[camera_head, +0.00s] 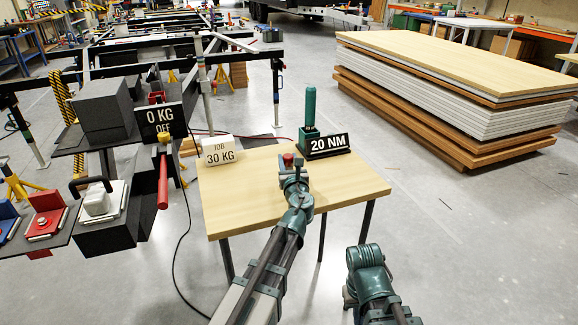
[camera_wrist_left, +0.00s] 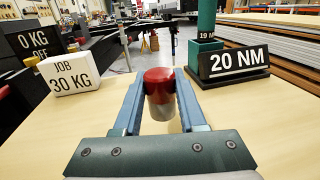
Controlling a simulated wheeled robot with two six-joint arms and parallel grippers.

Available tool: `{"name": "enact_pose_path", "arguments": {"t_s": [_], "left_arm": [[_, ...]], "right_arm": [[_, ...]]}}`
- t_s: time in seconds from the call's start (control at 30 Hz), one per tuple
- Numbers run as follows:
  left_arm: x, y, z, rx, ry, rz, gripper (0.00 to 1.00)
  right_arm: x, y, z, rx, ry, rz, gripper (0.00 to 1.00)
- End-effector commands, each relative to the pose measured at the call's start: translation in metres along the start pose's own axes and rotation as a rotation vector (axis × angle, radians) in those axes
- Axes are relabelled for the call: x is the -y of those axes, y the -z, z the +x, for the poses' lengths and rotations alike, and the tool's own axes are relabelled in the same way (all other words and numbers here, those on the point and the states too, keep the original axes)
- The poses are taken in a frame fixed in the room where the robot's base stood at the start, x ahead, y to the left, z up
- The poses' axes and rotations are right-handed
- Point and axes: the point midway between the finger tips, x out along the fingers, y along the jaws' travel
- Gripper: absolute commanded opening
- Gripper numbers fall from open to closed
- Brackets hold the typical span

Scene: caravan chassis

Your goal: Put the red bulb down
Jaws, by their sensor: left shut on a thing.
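The red bulb (camera_head: 288,159), with a red top and a grey lower part, is between the fingers of my left gripper (camera_head: 290,168), over the light wooden table (camera_head: 352,184). In the left wrist view the bulb (camera_wrist_left: 160,88) stands upright between the two blue-grey fingers (camera_wrist_left: 160,105), which are shut on it. I cannot tell whether its base touches the table. My right gripper (camera_head: 366,258) is low in the head view, in front of the table's near edge; its fingers cannot be made out.
A white "JOB 30 KG" sign (camera_head: 218,151) stands at the table's back left. A green upright tool (camera_head: 310,110) and a black "20 NM" sign (camera_head: 328,145) stand at the back right. A black rig with a "0 KG OFF" sign (camera_head: 160,122) is left. The table's right side is clear.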

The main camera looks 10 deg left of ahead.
Motion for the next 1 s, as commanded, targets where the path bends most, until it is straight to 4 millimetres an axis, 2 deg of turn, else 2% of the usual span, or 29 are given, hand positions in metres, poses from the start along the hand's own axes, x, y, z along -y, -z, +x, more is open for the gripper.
{"name": "enact_pose_path", "arguments": {"t_s": [0.13,0.27,0.3,0.47,0.93,0.97,1.0], "left_arm": [[0.004,0.001,0.008,0.000,0.000,0.000,0.00],[0.011,0.004,0.025,0.000,0.001,0.000,0.00],[0.009,0.017,0.020,0.000,0.001,0.000,0.00],[0.008,0.038,0.019,0.000,0.003,0.000,0.00],[0.008,0.042,0.019,0.000,0.003,0.000,0.00],[0.008,0.041,0.019,0.000,0.003,0.000,0.46],[0.008,0.040,0.019,0.000,0.003,0.000,0.53]], "right_arm": [[0.000,0.000,0.001,0.000,0.000,0.000,0.00],[0.000,0.000,0.004,0.000,0.000,0.000,0.00],[0.002,0.001,0.017,0.000,0.000,0.000,0.00],[0.003,0.002,0.038,0.000,-0.002,0.000,0.00],[0.003,0.003,0.042,0.000,-0.003,-0.001,0.00],[0.003,0.002,0.040,0.000,-0.003,-0.001,0.00],[0.003,0.002,0.040,0.000,-0.003,-0.001,0.00]]}}
